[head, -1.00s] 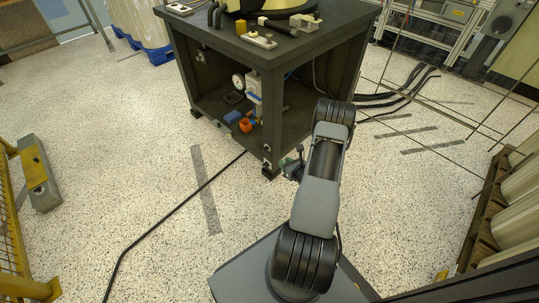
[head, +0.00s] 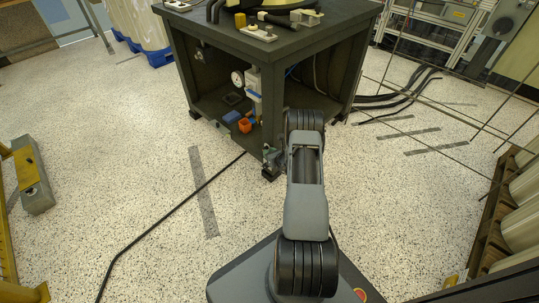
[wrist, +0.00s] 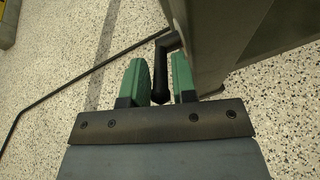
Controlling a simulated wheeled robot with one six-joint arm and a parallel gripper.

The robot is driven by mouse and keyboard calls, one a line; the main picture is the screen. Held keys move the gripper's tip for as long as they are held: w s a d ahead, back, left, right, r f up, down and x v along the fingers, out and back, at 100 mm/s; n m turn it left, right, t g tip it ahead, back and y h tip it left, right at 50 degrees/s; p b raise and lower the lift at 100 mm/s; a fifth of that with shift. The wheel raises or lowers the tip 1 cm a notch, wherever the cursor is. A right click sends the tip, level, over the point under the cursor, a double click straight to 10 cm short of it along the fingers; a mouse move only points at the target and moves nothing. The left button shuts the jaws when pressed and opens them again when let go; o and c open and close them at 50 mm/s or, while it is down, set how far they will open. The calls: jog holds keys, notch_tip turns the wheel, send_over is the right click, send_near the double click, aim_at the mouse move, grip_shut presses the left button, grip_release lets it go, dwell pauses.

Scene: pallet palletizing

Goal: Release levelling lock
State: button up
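The levelling lock appears as a black bent lever (wrist: 162,72) at the corner leg of the dark workbench (head: 215,42). In the wrist view its grip hangs down between the two green fingers of my gripper (wrist: 159,82). The fingers stand apart, one on each side of the lever, with little room to spare. I see no clear contact on either side. In the head view my gripper (head: 271,157) is small and partly hidden by my arm, close to the bench's front corner foot.
The bench's lower shelf holds a gauge (head: 238,77), an orange part (head: 245,125) and a blue part (head: 231,116). A black cable (head: 160,222) crosses the speckled floor. A yellow-topped grey block (head: 32,180) stands at left. Open floor lies left of my base.

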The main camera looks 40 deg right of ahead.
grip_shut()
dwell(0.4)
